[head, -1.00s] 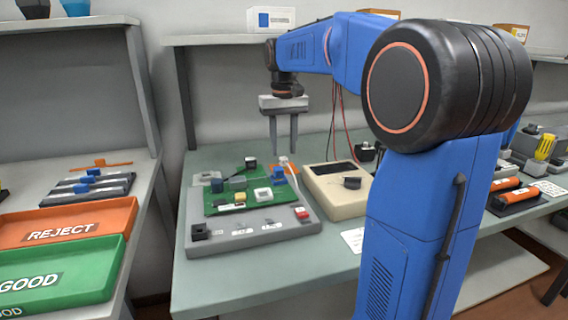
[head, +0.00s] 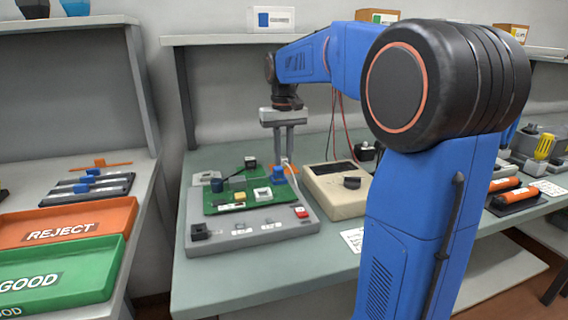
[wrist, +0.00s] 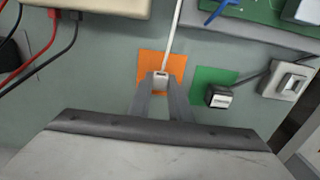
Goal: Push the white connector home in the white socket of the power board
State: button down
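The white connector (wrist: 161,77) sits between my gripper's fingertips (wrist: 160,92) over an orange patch (wrist: 148,62) on the bench. Its white cable (wrist: 175,30) runs toward the top of the wrist view. In the head view my gripper (head: 284,166) is low, just behind the power board's right back corner, its fingers drawn together. The green power board (head: 222,208) lies on a grey fixture (head: 285,228). A white square part (head: 262,194), looking like the socket, is on the board's right side; the connector is apart from it.
Behind the board are a black connector on a green patch (wrist: 203,77) and a pale framed block (wrist: 288,80). A blue part (head: 278,179) stands at the board's right edge, near my gripper. A beige meter (head: 338,200) stands right of the fixture.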

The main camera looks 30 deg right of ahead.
jog(key=shift+r, duration=1)
dwell(1.1)
jog(key=shift+r, duration=0.1)
